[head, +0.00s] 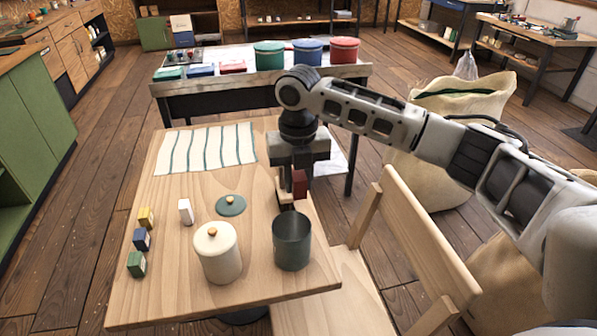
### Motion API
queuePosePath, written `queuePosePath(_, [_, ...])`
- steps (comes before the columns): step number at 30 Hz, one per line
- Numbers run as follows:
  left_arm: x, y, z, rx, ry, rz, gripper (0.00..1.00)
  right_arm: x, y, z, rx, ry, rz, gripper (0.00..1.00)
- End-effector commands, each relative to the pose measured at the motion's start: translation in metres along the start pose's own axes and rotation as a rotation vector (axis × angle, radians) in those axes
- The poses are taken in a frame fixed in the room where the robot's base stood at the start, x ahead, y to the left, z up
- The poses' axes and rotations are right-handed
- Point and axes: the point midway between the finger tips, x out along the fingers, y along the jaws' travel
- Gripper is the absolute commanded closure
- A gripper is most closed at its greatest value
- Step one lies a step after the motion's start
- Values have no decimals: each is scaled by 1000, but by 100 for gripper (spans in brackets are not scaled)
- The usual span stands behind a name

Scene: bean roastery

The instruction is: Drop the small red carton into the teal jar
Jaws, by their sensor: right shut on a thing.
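My right gripper (290,190) points down over the right part of the wooden table and is shut on the small red carton (299,184). The carton is partly hidden by the fingers and shows just above the teal jar's far rim in the picture. The teal jar (292,249) stands upright and open near the table's front right, dark inside. Whether the carton is directly over its mouth or a little behind it, I cannot tell. The jar's teal lid (231,206) with a wooden knob lies on the table to the left. My left gripper is not in view.
A cream lidded jar (218,254) stands left of the teal jar. Yellow (145,217), blue (141,238), green (136,264) and white (186,211) cartons stand further left. A striped cloth (206,149) lies at the back. A wooden chair (415,240) is close on the right.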

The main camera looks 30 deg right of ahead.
Motion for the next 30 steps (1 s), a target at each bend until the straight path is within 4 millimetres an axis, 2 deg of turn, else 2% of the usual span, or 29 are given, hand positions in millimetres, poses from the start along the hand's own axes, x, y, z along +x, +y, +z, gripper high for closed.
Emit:
queuePosePath(5, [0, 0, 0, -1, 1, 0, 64, 9, -1, 1, -36, 2, -1, 97])
queuePosePath(18, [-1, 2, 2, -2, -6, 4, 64, 54, -1, 1, -33, 1, -1, 97])
queuePosePath(29, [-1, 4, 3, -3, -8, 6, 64, 60, -1, 1, -33, 0, 0, 97])
queuePosePath(30, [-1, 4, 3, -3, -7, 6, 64, 60, -1, 1, -33, 0, 0, 72])
